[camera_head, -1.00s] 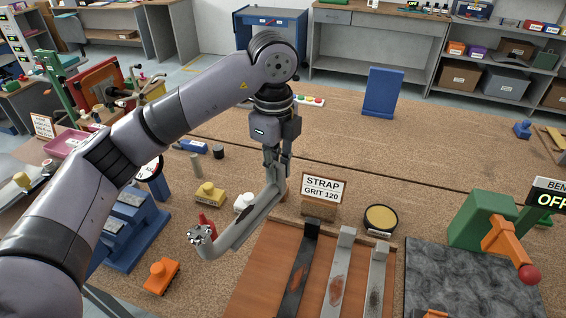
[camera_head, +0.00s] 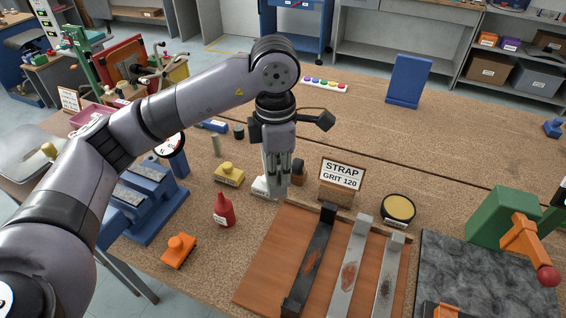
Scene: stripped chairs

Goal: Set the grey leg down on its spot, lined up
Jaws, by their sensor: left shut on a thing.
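My left gripper (camera_head: 277,188) points down just behind the left part of the brown wooden board (camera_head: 262,258). Its fingers are close together; a pale grey piece shows between them, which I take for the grey leg, mostly hidden by the gripper. I cannot see its full length or whether it touches anything. Three straight legs lie side by side on the board: a dark one with rust (camera_head: 309,262), a light grey one with rust (camera_head: 349,270) and a grey one with a dark stain (camera_head: 387,282). The left strip of the board is bare. My right gripper is out of view.
A STRAP GRIT 120 sign on a block (camera_head: 340,180) and a round yellow-topped tin (camera_head: 398,208) stand behind the board. A red bottle (camera_head: 223,210), yellow block (camera_head: 229,173) and orange block (camera_head: 179,251) stand left. A green and orange device (camera_head: 505,222) stands right.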

